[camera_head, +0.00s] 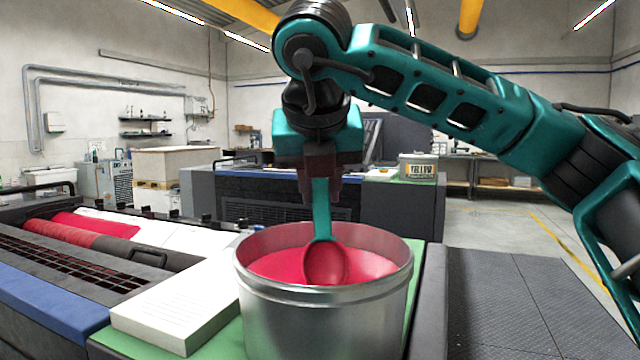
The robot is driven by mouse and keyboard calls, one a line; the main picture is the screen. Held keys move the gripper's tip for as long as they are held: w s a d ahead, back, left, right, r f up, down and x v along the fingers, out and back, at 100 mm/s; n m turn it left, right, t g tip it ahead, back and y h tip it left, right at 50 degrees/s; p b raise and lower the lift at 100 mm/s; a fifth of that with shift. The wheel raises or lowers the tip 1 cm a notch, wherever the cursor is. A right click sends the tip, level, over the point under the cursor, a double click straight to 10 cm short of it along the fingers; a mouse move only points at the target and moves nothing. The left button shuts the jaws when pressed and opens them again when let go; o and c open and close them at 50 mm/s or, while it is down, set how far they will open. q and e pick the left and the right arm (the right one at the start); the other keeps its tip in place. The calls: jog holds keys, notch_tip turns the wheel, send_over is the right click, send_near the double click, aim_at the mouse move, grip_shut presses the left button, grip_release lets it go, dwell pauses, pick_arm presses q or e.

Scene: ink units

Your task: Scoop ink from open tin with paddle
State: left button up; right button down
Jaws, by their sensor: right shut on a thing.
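A large open metal tin (325,315) with red-pink ink (370,264) in it stands on a green surface in the lower middle. My right gripper (321,190) points down above the tin and is shut on the upper end of the teal paddle (321,215). The paddle hangs upright, with its round bowl end inside the tin. The bowl looks coated with red ink and lies against or just above the ink; I cannot tell which. My left gripper is not in view.
A stack of white paper (180,303) lies left of the tin, touching or close to it. A press with a red-inked roller (62,232) is at the far left. A labelled tin (418,168) stands farther back.

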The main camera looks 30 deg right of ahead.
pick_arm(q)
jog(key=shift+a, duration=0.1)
pick_arm(e)
notch_tip(320, 180, up, 4)
jog(key=shift+f+p, duration=0.1)
jog(key=shift+p, duration=1.15)
jog(key=shift+r+p, duration=0.5)
jog(key=shift+r, duration=0.3)
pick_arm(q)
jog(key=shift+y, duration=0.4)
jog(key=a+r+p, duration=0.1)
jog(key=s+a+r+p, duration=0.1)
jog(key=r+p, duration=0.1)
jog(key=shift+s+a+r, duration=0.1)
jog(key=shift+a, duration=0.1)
pick_arm(e)
notch_tip(320, 180, up, 5)
jog(key=shift+f, duration=0.15)
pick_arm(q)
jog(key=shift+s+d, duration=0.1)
pick_arm(e)
jog(key=shift+f, duration=0.1)
